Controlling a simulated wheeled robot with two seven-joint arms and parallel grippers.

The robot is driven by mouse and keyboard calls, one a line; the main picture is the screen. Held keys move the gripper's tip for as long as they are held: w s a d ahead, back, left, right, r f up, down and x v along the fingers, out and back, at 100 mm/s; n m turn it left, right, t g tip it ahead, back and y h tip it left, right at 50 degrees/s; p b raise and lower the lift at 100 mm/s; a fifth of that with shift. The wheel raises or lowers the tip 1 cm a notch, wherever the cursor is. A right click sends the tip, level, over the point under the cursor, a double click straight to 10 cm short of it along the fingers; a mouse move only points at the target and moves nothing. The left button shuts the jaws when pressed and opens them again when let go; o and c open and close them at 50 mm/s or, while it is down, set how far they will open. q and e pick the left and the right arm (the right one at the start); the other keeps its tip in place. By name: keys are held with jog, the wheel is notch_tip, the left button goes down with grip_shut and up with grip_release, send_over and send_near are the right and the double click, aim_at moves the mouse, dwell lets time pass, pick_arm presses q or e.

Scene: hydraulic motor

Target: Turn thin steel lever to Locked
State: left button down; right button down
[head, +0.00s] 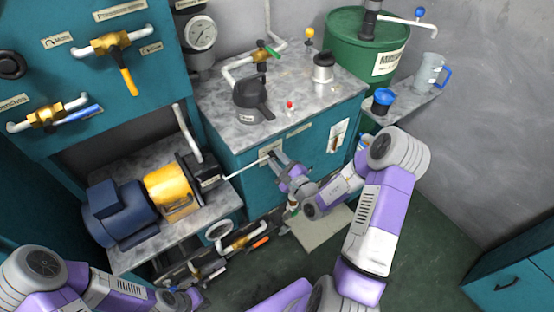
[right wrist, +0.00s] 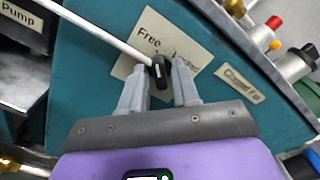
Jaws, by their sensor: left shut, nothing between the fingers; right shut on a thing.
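The thin steel lever (right wrist: 100,32) is a pale rod running from the upper left down to a black end piece (right wrist: 161,72) at a plate (right wrist: 195,47) reading "Free" and a second, partly covered word. In the head view the lever (head: 245,170) slants across the left part of the teal cabinet's front. My right gripper (right wrist: 159,88) has its grey fingers on either side of the black piece and is shut on it; in the head view it (head: 275,160) is at the cabinet front. My left gripper (head: 183,297) is shut and empty at the bottom left.
The teal cabinet (head: 232,158) has a grey top with a black handle (head: 252,98) and small fittings. A blue and yellow motor-pump unit (head: 168,193) stands left of the lever. A green drum (head: 345,45) stands behind. Pipes with valves (head: 240,243) run low beside the cabinet. Floor is open at right.

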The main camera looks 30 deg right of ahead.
jog(key=shift+r+m+p, duration=0.1)
jog(key=shift+m+p, duration=0.5)
jog(key=shift+p, duration=0.3)
jog(key=m+p, duration=1)
jog(key=m, duration=0.1)
jog(key=shift+m, duration=0.3)
jog(key=m+p, duration=0.3)
jog(key=m, duration=0.1)
jog(key=shift+m, duration=0.4)
jog(key=shift+f+m, duration=0.2)
jog(key=shift+m, duration=0.1)
jog(key=c, duration=1.1)
grip_release()
jog(key=shift+c, duration=0.2)
jog(key=shift+s, duration=0.15)
